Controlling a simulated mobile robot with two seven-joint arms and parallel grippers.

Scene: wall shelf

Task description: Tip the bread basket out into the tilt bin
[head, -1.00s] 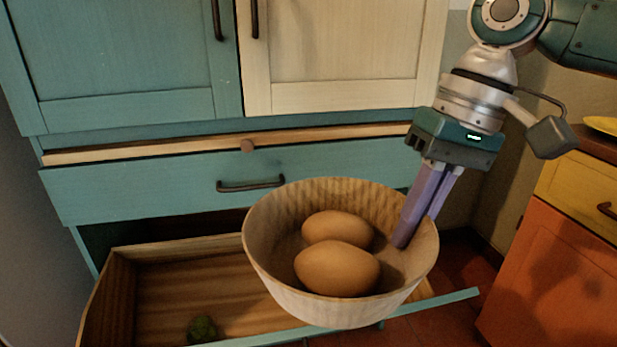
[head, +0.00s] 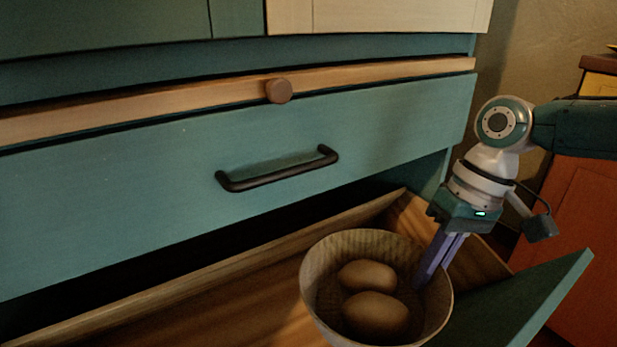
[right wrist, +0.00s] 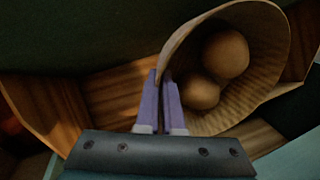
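The bread basket (head: 320,285) is a round, light wooden bowl with two brown, egg-shaped rolls (head: 376,316) inside. It is close to upright in the head view, and its lower part is cut off by the picture's bottom edge. My right gripper (head: 428,275) is shut on the basket's right rim, one finger inside the bowl. The right wrist view shows the rim (right wrist: 185,38) between the two fingers (right wrist: 162,100). The tilt bin (head: 215,290) is open, with wooden inner walls and a teal front, and the basket is over it. My left gripper is not in view.
Above the bin is a shut teal drawer front (head: 130,190) with a black handle (head: 278,170). Above that runs a wooden board (head: 180,97) with a round knob (head: 279,91). An orange cabinet (head: 590,215) stands at the right.

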